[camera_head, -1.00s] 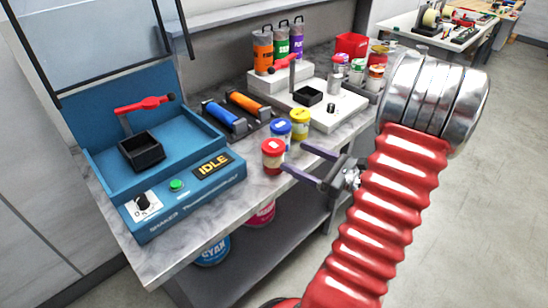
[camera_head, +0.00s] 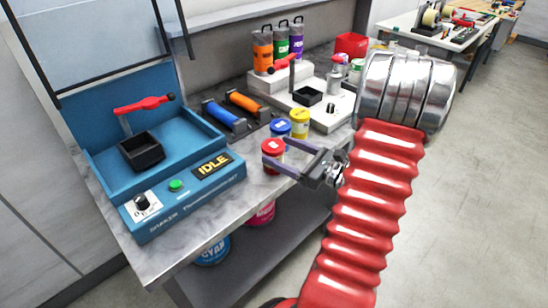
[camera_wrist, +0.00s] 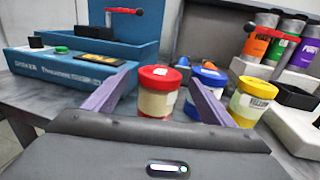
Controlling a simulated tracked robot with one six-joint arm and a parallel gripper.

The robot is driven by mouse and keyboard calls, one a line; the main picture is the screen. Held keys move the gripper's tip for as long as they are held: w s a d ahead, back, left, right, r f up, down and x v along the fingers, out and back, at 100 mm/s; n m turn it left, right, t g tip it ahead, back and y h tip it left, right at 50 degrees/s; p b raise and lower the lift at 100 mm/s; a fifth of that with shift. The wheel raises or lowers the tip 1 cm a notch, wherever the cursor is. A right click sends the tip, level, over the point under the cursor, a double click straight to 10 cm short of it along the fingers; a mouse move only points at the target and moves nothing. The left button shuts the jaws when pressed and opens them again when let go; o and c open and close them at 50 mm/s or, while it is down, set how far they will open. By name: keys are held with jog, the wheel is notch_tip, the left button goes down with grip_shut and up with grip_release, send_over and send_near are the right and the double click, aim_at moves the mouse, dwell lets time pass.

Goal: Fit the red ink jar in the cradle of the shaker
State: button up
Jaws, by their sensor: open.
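The red ink jar (camera_head: 272,154) stands upright near the front edge of the bench, and its red lid and label show in the wrist view (camera_wrist: 158,92). My gripper (camera_head: 274,150) is open, its two purple-grey fingers (camera_wrist: 152,90) reaching toward the jar from the front, one on each side in the wrist view. I cannot tell whether a finger touches it. The shaker (camera_head: 170,200) is the blue machine at the left; its display reads IDLE. Its black square cradle (camera_head: 142,152) looks empty, with a red-handled clamp (camera_head: 144,105) raised above it. The shaker also shows in the wrist view (camera_wrist: 60,66).
A blue jar (camera_head: 279,128) and a yellow jar (camera_head: 299,123) stand close behind the red jar. Blue and orange rollers (camera_head: 224,116) lie in a black tray between shaker and jars. A white machine (camera_head: 325,115) stands at the right. Bare bench lies before the rollers.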

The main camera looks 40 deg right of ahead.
jog(key=shift+x, duration=1.5)
jog(key=shift+c, duration=0.7)
jog(key=c, duration=1.4)
jog(key=shift+c, duration=0.2)
jog(key=shift+r, duration=5)
